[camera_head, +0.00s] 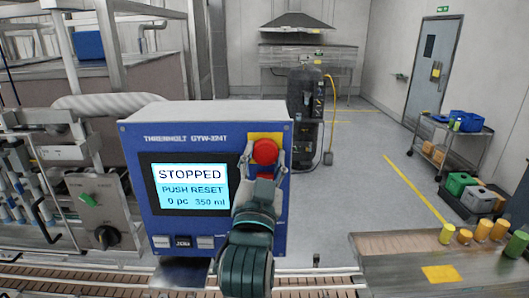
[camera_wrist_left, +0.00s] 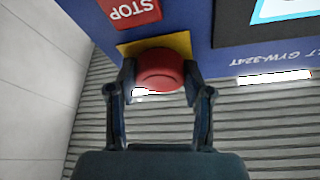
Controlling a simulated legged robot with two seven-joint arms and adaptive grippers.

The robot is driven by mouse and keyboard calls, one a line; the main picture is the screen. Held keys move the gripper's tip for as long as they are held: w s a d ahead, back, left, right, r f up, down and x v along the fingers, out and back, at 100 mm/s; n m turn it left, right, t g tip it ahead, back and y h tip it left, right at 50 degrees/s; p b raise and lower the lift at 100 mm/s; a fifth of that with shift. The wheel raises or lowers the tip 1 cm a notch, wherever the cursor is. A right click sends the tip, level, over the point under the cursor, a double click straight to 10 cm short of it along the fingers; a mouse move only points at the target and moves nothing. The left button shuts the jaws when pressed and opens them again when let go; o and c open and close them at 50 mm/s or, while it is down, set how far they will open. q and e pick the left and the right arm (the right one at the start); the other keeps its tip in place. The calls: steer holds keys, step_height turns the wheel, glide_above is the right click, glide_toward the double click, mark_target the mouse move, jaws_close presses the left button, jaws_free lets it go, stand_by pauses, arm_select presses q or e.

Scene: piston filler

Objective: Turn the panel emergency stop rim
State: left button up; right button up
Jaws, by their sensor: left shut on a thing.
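The red emergency stop button (camera_head: 265,151) sits on a yellow plate (camera_head: 276,138) at the upper right of the blue control panel (camera_head: 215,137). My left gripper (camera_head: 264,160) reaches up to it from below, its two fingers on either side of the red rim. In the left wrist view the red button (camera_wrist_left: 160,70) is between the fingertips of the left gripper (camera_wrist_left: 160,77), which are shut on its sides. The panel screen (camera_head: 192,187) reads STOPPED, PUSH RESET, 0 pc, 350 ml. My right gripper is not in view.
Small push buttons (camera_head: 183,242) line the panel's lower edge. A red STOP label (camera_wrist_left: 130,10) is beside the yellow plate in the wrist view. A conveyor (camera_head: 310,286) runs below the panel.

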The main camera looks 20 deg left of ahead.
arm_select(q)
steer(key=shift+r+m+h+p, duration=0.1)
steer(key=shift+m+h+p, duration=0.6)
steer(key=shift+m, duration=0.8)
steer(key=o, duration=1)
steer(key=shift+o, duration=0.8)
steer(key=shift+d, duration=0.1)
steer(key=v, duration=0.7)
steer(key=shift+s+f, duration=0.1)
steer(key=shift+f, duration=0.15)
